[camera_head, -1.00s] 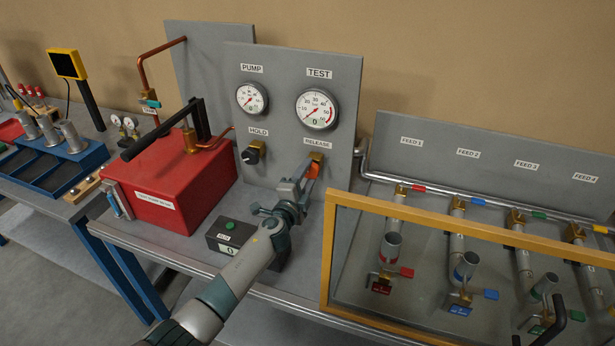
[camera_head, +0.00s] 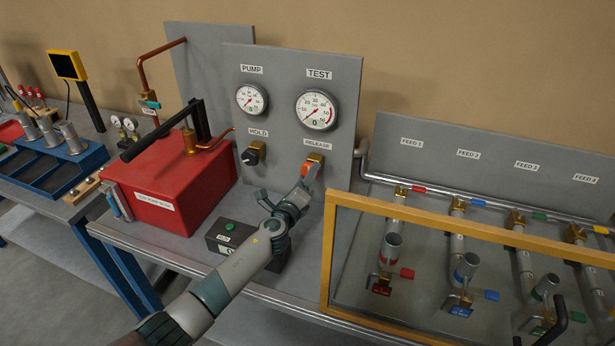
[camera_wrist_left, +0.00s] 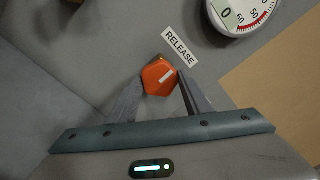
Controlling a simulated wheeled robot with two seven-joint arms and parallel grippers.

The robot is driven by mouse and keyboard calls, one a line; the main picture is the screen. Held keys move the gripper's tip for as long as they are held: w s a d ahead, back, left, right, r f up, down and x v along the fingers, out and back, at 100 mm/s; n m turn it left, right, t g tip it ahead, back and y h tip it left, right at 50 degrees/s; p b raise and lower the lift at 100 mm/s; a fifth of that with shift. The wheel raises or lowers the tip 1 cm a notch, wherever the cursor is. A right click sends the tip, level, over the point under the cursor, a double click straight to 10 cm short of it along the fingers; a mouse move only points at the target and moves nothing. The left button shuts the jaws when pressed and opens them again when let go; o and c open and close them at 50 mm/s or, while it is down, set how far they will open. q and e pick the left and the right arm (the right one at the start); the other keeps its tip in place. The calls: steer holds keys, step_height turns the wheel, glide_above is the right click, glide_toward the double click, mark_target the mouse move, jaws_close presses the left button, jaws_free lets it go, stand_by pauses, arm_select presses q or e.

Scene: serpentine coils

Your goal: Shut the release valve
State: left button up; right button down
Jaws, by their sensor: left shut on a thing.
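The release valve has an orange knob (camera_wrist_left: 158,78) with a white line on it, under the RELEASE label (camera_wrist_left: 179,47). In the head view a little of the orange knob (camera_head: 305,169) and its brass body (camera_head: 315,159) show on the grey panel. My left gripper (camera_wrist_left: 161,88) is shut on the orange knob, with one finger on each side of it. In the head view the left gripper (camera_head: 303,185) hides much of the knob. The right gripper is in neither view.
The panel also bears a PUMP gauge (camera_head: 252,98), a TEST gauge (camera_head: 316,109) and a black HOLD knob (camera_head: 252,154). A red box (camera_head: 165,185) stands left of my arm. A yellow-framed guard (camera_head: 440,229) stands close on the right.

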arm_select(q)
steer(key=shift+s+f, duration=0.1)
steer(key=shift+f, duration=0.05)
stand_by(0.3)
steer(key=o, duration=1.1)
steer(key=shift+c, duration=0.2)
steer(key=shift+s, duration=0.1)
steer(key=b+v, duration=0.1)
steer(key=v, duration=1.6)
steer(key=shift+b, duration=0.35)
